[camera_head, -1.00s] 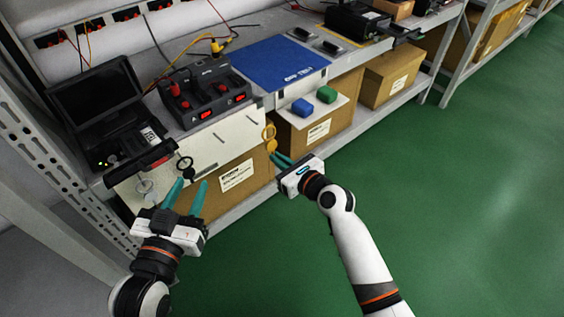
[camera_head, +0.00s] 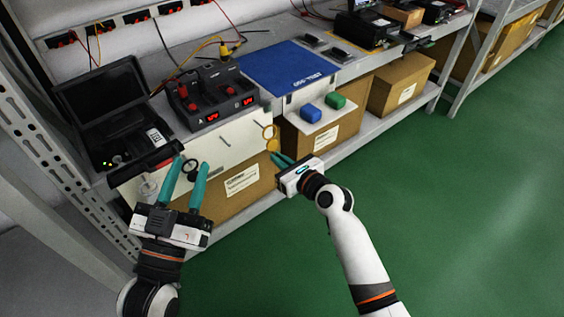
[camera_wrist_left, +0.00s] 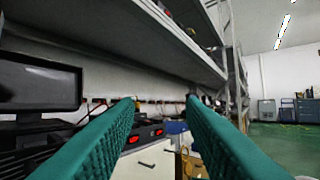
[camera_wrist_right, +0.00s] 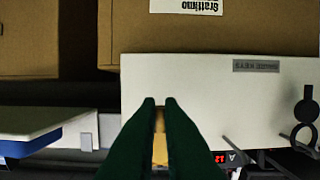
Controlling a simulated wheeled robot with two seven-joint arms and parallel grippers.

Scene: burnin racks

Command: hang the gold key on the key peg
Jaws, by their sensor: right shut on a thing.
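The gold key (camera_head: 271,144) hangs from my right gripper (camera_head: 279,158), which is shut on it near the right end of the white key panel. In the right wrist view the gold key (camera_wrist_right: 160,145) shows between the fingertips, partly hidden by them. A bare key peg (camera_head: 225,141) sticks out of the panel (camera_head: 237,133), left of the gold key and apart from it. A black key (camera_head: 191,167) and a pale key (camera_head: 148,187) hang further left on the panel. My left gripper (camera_head: 190,163) is open and empty, in front of the black key in the picture.
Above the panel, the shelf holds a black power unit (camera_head: 212,95), an open black case (camera_head: 110,115) and a blue mat (camera_head: 288,66). A small ledge with a blue block (camera_head: 311,112) and a green block (camera_head: 335,100) is right of the key. Cardboard boxes (camera_head: 245,195) stand below.

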